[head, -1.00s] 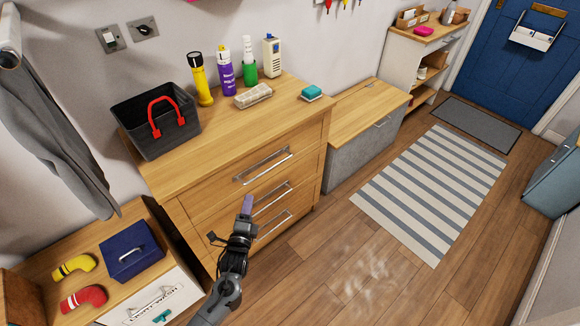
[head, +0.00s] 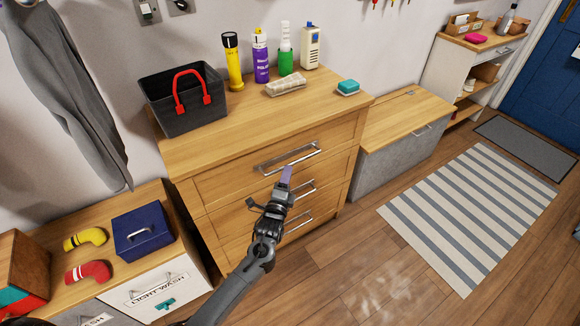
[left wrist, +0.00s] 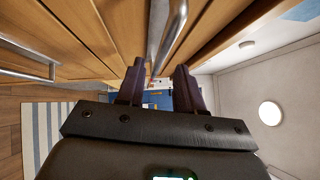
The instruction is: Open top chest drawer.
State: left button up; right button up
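The wooden chest (head: 275,180) has three drawers with silver bar handles, and its top drawer (head: 225,185) looks closed. The top drawer's handle (head: 290,157) runs along its front. My left gripper (head: 287,174) is just below and in front of this handle. In the left wrist view, its two dark fingers (left wrist: 160,75) are apart, and a silver handle bar (left wrist: 168,32) runs down the picture to the gap between the tips. I cannot tell whether it touches either finger. My right gripper is in neither view.
On the chest stand a dark basket (head: 185,105) with red handles, a yellow torch (head: 233,62), bottles and a teal sponge (head: 348,87). A lower cabinet with a blue box (head: 142,233) is at left, a bench (head: 405,120) at right. Floor in front is clear.

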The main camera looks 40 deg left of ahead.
aim_at(290, 164)
pick_arm(q)
jog(key=shift+b+x, duration=0.45)
jog(key=shift+x, duration=2.2)
grip_shut()
